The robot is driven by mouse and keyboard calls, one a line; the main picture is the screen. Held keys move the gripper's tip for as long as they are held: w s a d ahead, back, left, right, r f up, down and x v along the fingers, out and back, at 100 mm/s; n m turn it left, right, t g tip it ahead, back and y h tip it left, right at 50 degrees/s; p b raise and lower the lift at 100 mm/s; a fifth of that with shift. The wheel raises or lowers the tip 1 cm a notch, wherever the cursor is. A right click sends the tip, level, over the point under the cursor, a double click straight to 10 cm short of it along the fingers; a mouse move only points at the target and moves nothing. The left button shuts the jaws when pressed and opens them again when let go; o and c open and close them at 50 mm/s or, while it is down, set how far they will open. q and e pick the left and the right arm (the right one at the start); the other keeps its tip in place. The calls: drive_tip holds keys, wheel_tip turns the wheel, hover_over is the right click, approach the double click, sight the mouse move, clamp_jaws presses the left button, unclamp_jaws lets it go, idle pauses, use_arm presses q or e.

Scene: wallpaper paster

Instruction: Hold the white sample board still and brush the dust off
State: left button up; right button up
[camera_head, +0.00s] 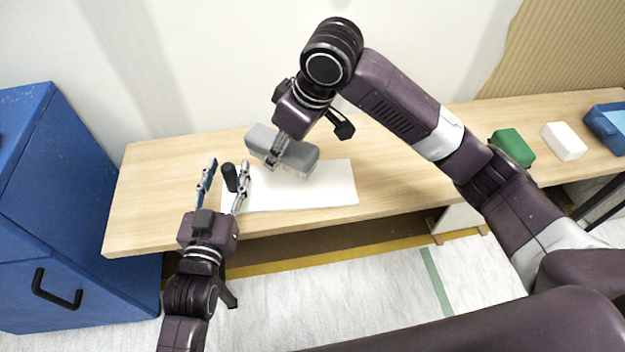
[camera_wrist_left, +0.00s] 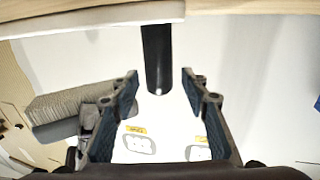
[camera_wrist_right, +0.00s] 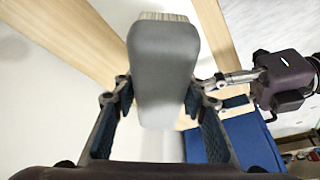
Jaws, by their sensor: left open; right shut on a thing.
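The white sample board (camera_head: 325,190) lies flat on the wooden table (camera_head: 150,225). A short black handle (camera_head: 230,177) stands at its left end and shows in the left wrist view (camera_wrist_left: 157,60). My left gripper (camera_head: 223,170) is open, its fingers on either side of the handle with gaps showing. My right gripper (camera_head: 275,155) is shut on a grey brush (camera_head: 300,154), which fills its jaws in the right wrist view (camera_wrist_right: 163,75). The brush's pale bristles face down over the board. I cannot tell whether they touch it. No dust is clearly visible.
A green block (camera_head: 512,147), a white block (camera_head: 563,141) and a blue tray (camera_head: 606,128) are at the table's right end. A blue cabinet (camera_head: 70,220) stands at the left. The wall is close behind the table. The table's middle right is clear under my right arm.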

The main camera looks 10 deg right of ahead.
use_arm(q)
drive_tip(key=v, duration=1.1)
drive_tip(key=shift+s+f, duration=0.1)
drive_tip(key=shift+s, duration=0.1)
use_arm(e)
drive_tip(key=shift+s, duration=0.1)
